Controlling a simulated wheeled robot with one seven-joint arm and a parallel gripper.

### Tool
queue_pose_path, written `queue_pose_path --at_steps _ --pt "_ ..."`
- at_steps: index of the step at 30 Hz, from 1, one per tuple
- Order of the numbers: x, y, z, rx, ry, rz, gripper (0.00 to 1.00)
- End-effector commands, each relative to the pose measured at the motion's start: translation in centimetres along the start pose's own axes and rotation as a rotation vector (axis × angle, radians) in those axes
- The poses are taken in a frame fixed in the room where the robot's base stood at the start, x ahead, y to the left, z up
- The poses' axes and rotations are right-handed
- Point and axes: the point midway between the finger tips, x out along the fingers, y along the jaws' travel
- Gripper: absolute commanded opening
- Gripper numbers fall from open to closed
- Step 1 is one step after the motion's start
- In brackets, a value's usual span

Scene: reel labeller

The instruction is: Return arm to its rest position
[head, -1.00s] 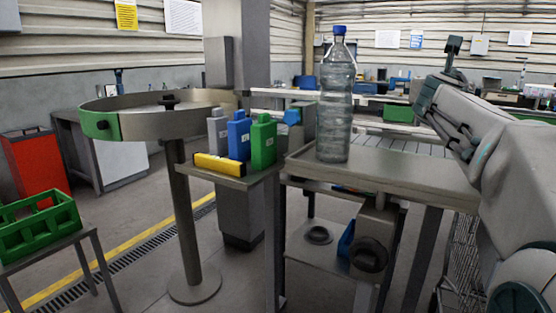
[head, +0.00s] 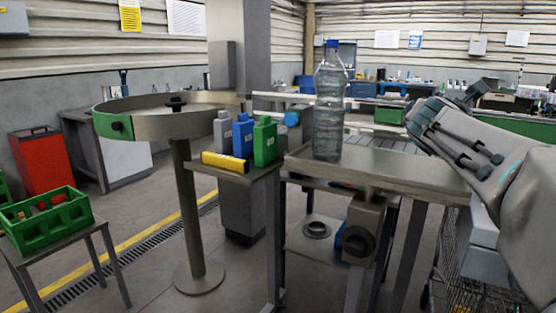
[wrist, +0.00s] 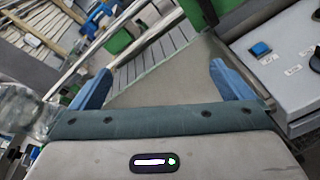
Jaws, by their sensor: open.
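My arm (head: 520,200) is folded at the right edge of the head view, beside the metal table (head: 420,172). Dark rods show on its end part there, but the fingertips are hard to make out in that view. In the wrist view my gripper (wrist: 160,85) shows two blue fingers spread wide, with nothing between them. It is over a grey table surface (wrist: 165,90), clear of the things around it. A large clear bottle with a blue cap (head: 329,105) stands upright on the table, left of my arm. Part of a clear bottle (wrist: 22,112) shows at the left in the wrist view.
A small stand holds grey, blue and green bottles (head: 264,142) and a lying yellow one (head: 224,162). A ring-shaped metal guide (head: 160,125) is on a post at left. A green crate (head: 45,222) sits on a low table. Open floor lies at lower left.

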Motion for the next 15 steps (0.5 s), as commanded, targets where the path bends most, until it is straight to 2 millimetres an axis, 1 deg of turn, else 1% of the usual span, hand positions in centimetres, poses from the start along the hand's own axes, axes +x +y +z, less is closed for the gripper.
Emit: queue_pose_path --at_steps 2,5,8,9,11,12,14,15 --pt "-1.0 -0.6 -0.9 0.132 0.048 -0.036 1.0" --pt "-2.5 -1.8 -3.1 0.34 0.119 -0.102 1.0" --pt "-4.8 -3.4 -6.1 0.603 0.2 -0.216 1.0" --pt "-6.0 -4.1 -7.5 0.719 0.229 -0.274 1.0" --pt "-8.0 -5.2 -9.6 0.885 0.266 -0.371 1.0" --pt "-9.4 -5.9 -11.1 0.992 0.285 -0.443 1.0" --pt "-11.7 -7.0 -13.2 1.147 0.304 -0.556 1.0" --pt "-13.3 -7.7 -14.6 1.246 0.308 -0.638 1.0"
